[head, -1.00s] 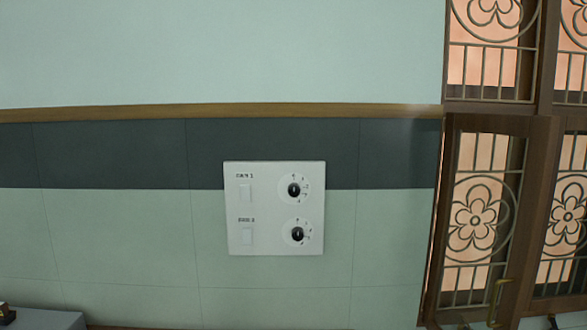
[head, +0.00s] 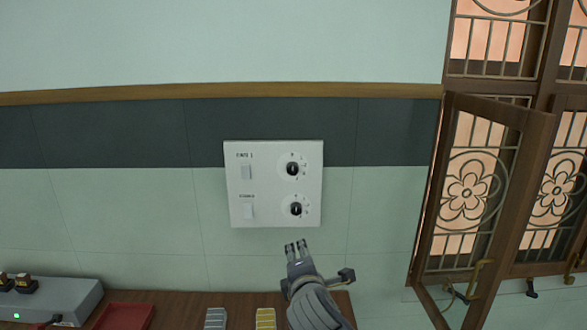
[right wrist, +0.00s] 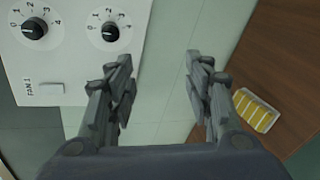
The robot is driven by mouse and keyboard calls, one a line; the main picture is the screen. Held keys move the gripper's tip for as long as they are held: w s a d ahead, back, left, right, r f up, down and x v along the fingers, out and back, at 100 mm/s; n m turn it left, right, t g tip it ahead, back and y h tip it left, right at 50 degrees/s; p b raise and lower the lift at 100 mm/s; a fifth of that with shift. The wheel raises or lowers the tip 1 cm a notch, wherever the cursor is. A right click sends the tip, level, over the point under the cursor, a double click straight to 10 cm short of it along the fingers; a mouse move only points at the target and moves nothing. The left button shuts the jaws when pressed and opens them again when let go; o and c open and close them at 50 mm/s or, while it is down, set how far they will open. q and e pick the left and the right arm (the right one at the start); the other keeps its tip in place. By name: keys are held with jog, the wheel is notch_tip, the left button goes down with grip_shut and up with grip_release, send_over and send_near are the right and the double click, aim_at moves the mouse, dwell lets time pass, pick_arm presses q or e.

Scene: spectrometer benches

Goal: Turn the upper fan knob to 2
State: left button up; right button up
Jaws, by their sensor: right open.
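A white square switch panel (head: 268,218) is on the wall, with two round black knobs on its right side. The upper fan knob (head: 292,169) is in the row labelled for fan 1; the lower knob (head: 295,209) is below it. In the right wrist view, turned on its side, the upper knob (right wrist: 35,28) is at the top left and the lower knob (right wrist: 110,32) beside it, both with number marks. My right gripper (head: 296,246) is below the panel, open, empty and apart from the knobs. My left gripper is not in view.
A wooden shelf (head: 190,302) runs under the panel, with a red tray (head: 125,316), a grey block (head: 215,318), a yellow block (head: 265,318) and a grey device (head: 60,300). An open wooden window shutter (head: 470,185) stands right of the panel. The wall around the panel is clear.

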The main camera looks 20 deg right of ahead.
aim_at(294, 170)
jog(key=w+r+n+t+h, duration=0.1)
jog(key=w+r+n+t, duration=0.15)
jog(key=r, duration=0.55)
jog(key=w+r+n+t+h, duration=0.1)
jog(key=w+r+n, duration=0.15)
jog(key=r, duration=0.55)
jog(key=p+x, duration=0.4)
jog(key=x, duration=0.4)
jog(key=shift+w+a, duration=0.1)
jog(key=shift+w, duration=0.1)
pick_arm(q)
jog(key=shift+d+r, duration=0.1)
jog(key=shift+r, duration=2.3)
pick_arm(e)
jog(key=shift+x, duration=1.05)
jog(key=c, duration=1)
